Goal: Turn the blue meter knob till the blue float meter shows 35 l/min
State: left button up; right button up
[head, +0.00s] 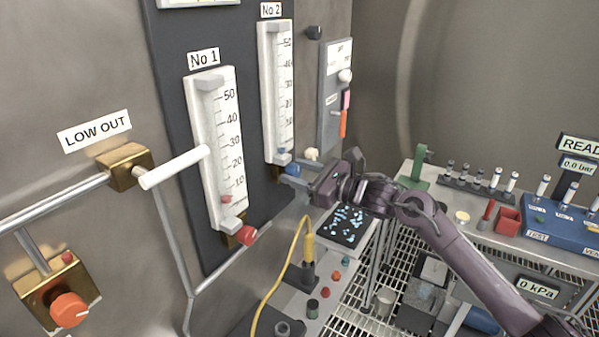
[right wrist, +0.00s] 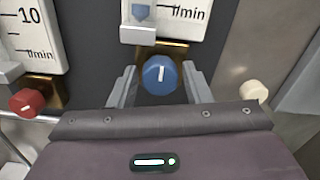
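The blue meter knob (right wrist: 160,75) sits below the No 2 float meter (head: 276,95), with a white mark that looks near upright. In the head view the knob (head: 291,170) is partly hidden by my gripper. The blue float (right wrist: 141,12) is low in its tube, below the 10 mark; it also shows in the head view (head: 283,155). My right gripper (right wrist: 160,82) is open, one finger on each side of the blue knob, with a narrow gap visible on both sides. My left gripper is in no view.
The No 1 meter (head: 215,140) with its red knob (head: 246,235) is left of the blue one. A cream knob (right wrist: 254,92) is close on the right. A white-handled lever (head: 174,167) juts out at left. A yellow cable (head: 295,265) hangs below.

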jog(key=c, duration=0.7)
jog(key=shift+o, duration=0.2)
jog(key=shift+f+m+b, duration=0.2)
jog(key=shift+m+b, duration=0.1)
jog(key=shift+b, duration=0.4)
jog(key=m+b, duration=0.2)
jog(key=shift+b, duration=0.3)
jog(key=shift+m+b, duration=0.95)
jog(key=shift+m, duration=0.05)
jog(key=shift+r+m+b, duration=0.15)
jog(key=shift+m+b, duration=0.5)
jog(key=shift+m, duration=0.45)
jog(key=o, duration=1)
